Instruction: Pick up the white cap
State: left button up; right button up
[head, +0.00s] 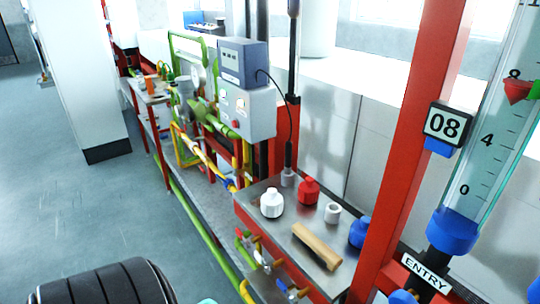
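A small white cylindrical piece (332,212), open or recessed on top and possibly the white cap, stands upright on the metal tabletop (290,226) in the head view. A white bottle-like thing (272,204) with a narrower top stands to its left; I cannot tell whether that top is a separate cap. Neither of my grippers is in view, and nothing is seen touching either white thing. A black ribbed part at the bottom left looks like my own arm.
A red bottle (308,191) stands behind the white pieces. A blue bottle (360,233) is at the right, partly behind the red post (408,150). A wooden block (316,246) lies in front. A grey probe holder (288,178) stands at the back. Valves and pipes line the front.

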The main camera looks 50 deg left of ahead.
aim_at(272, 202)
jog(key=u, duration=1.45)
jog(key=i+j, duration=0.15)
jog(key=j, duration=0.2)
jog(key=i+j, duration=0.1)
jog(key=j, duration=0.25)
jog(key=i+j, duration=0.15)
jog(key=j, duration=0.2)
jog(key=i+j, duration=0.15)
jog(key=j, duration=0.2)
